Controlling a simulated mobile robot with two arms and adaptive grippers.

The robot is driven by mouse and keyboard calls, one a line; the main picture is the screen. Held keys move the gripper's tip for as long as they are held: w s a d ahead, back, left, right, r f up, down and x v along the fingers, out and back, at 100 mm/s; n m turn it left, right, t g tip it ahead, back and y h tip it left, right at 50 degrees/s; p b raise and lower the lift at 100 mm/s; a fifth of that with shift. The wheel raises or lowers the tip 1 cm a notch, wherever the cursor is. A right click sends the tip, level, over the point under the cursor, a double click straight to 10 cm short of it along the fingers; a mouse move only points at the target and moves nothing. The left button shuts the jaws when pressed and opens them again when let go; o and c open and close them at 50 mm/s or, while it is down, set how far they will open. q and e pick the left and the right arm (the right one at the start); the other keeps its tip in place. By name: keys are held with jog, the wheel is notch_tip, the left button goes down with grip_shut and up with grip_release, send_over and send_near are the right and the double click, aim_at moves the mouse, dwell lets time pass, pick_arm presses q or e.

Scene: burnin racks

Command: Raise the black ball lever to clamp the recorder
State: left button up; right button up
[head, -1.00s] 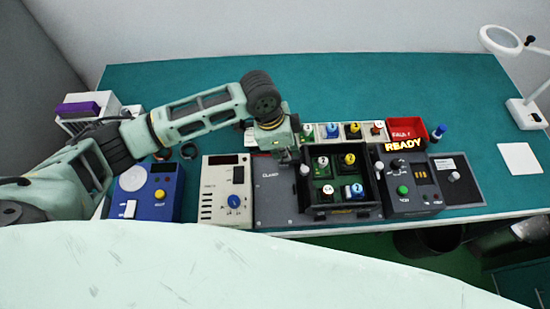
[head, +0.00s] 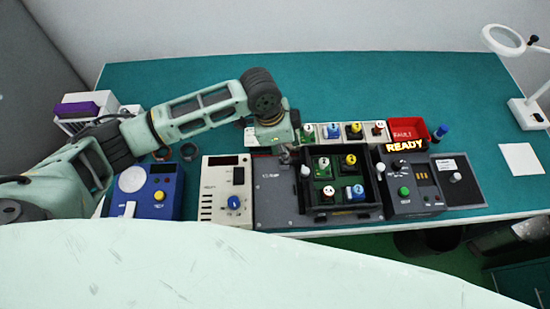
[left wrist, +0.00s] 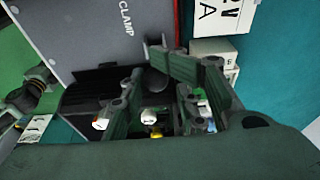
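A dark ball (left wrist: 158,80), which looks like the black ball lever, shows in the left wrist view beside the grey panel marked CLAMP (left wrist: 90,30). My left gripper (left wrist: 149,66) has its fingers apart, one on each side of the ball. I cannot tell whether they touch it. In the head view my left gripper (head: 288,157) is over the left back corner of a black open box (head: 350,213), and the lever is hidden there. The box holds several modules with coloured or white tops. I cannot tell which one is the recorder. My right gripper is not in view.
A control box (head: 410,198) under a lit READY sign (head: 404,146) stands right of the black box. A white meter (head: 226,180) and a blue unit (head: 150,205) stand to the left. A row of modules and a red FAULT bin (head: 408,131) lie behind. The back tabletop is clear.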

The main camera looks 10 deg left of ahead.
pick_arm(q)
jog(key=shift+d+r, duration=0.25)
jog(key=shift+d, duration=0.1)
jog(key=p+v, duration=0.3)
jog(key=shift+w+d+r, duration=0.1)
jog(key=shift+d+r, duration=0.05)
jog(key=shift+d, duration=0.2)
jog(key=shift+d+r+p, duration=0.2)
jog(key=shift+r+p, duration=0.65)
jog(key=shift+p, duration=0.3)
jog(key=shift+b, duration=0.3)
jog(key=shift+v, duration=1.85)
jog(key=shift+d, duration=0.15)
